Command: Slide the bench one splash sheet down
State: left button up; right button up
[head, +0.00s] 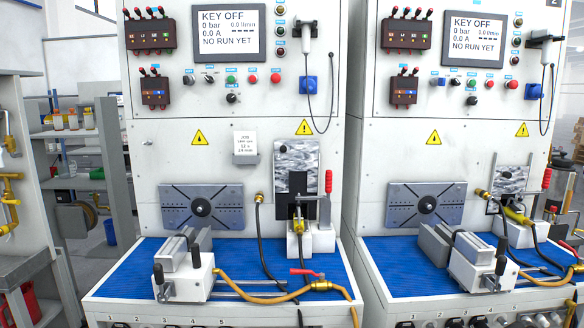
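Bench one appears to be the left bench, with a blue work mat (130,268). Its splash sheet looks to be the mottled grey, glossy panel (297,155) in an upright dark frame at the bench's right side. The panel sits at the top of the frame, above a white fixture block (322,240) that holds a brass fitting (285,229). A red-handled toggle clamp (328,182) stands upright just right of the frame and overlaps its edge. Neither of my grippers shows in the head view.
A vise (184,270) and a yellow hose (245,290) with a red valve lever (306,272) occupy the mat. The control panel screen (230,33) reads KEY OFF. A similar second bench (440,150) stands close on the right, and shelves (85,150) are at left.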

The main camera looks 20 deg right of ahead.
aim_at(283, 148)
jog(key=i+j+z, duration=0.2)
jog(key=i, duration=0.35)
jog(key=i+j+z, duration=0.15)
jog(key=i+j, duration=0.35)
jog(key=i, duration=0.05)
